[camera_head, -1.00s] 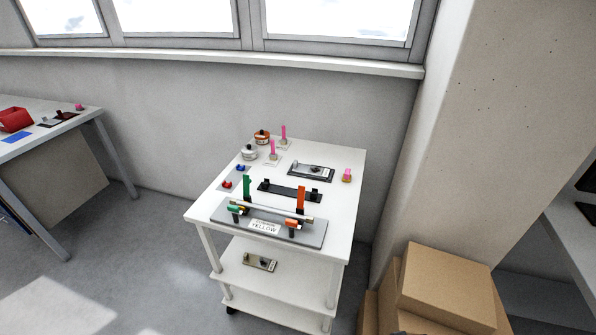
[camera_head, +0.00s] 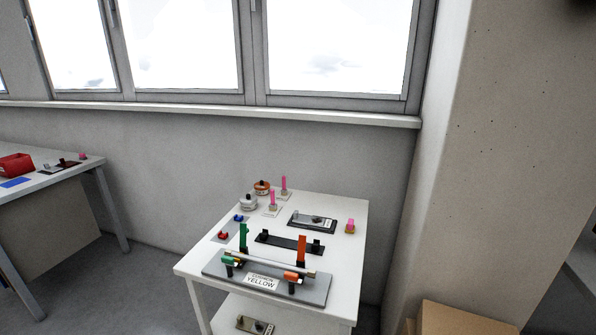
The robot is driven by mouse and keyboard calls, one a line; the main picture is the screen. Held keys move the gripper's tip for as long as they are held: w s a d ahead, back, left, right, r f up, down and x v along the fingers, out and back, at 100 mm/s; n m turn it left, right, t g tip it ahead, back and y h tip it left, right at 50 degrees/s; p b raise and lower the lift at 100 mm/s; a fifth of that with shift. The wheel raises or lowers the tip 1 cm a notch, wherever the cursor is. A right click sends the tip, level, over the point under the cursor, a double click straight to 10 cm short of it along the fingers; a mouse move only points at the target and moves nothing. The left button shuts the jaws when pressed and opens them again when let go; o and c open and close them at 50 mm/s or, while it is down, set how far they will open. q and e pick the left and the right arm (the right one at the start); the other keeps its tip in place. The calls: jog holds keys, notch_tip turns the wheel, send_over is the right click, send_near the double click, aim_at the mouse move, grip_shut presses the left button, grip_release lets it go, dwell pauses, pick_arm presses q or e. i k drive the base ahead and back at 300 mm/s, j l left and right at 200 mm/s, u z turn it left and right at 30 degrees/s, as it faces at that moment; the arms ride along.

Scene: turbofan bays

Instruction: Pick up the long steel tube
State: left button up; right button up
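The long steel tube (camera_head: 268,262) lies level across a grey stand (camera_head: 316,289) near the front edge of a white cart (camera_head: 346,258). A green upright (camera_head: 243,236) and an orange upright (camera_head: 301,249) rise near its two ends. A green piece (camera_head: 231,261) and an orange piece (camera_head: 294,276) sit in front of it on dark supports. A label reading "YELLOW" (camera_head: 261,282) is on the stand's front. Neither of my grippers shows in the view.
Behind the stand are a black bracket (camera_head: 289,243), a black tray (camera_head: 312,221), pink pegs and two round pots. Red and blue bits lie at the left. A wall stands behind the cart, cardboard boxes (camera_head: 465,318) at right, another table (camera_head: 50,178) at left.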

aim_at(310, 273)
jog(key=u, duration=1.8)
jog(key=i+j+u, duration=0.25)
jog(key=i, duration=0.2)
jog(key=i+u, duration=0.3)
jog(key=i, duration=0.15)
jog(key=i+z, duration=0.25)
jog(key=i, duration=0.35)
jog(key=i+j+z, duration=0.1)
jog(key=i+z, duration=0.15)
jog(key=i, duration=0.4)
jog(key=i+j+z, duration=0.3)
jog(key=i, duration=0.3)
jog(key=i+l+z, duration=0.25)
jog(key=z, duration=0.15)
jog(key=i+l+z, duration=0.1)
jog(key=i+z, duration=0.75)
jog(key=i+j+z, duration=0.1)
jog(key=i+z, duration=0.45)
jog(key=i, duration=0.7)
jog(key=i+z, duration=0.15)
jog(key=i, duration=0.75)
jog(key=z, duration=3.7)
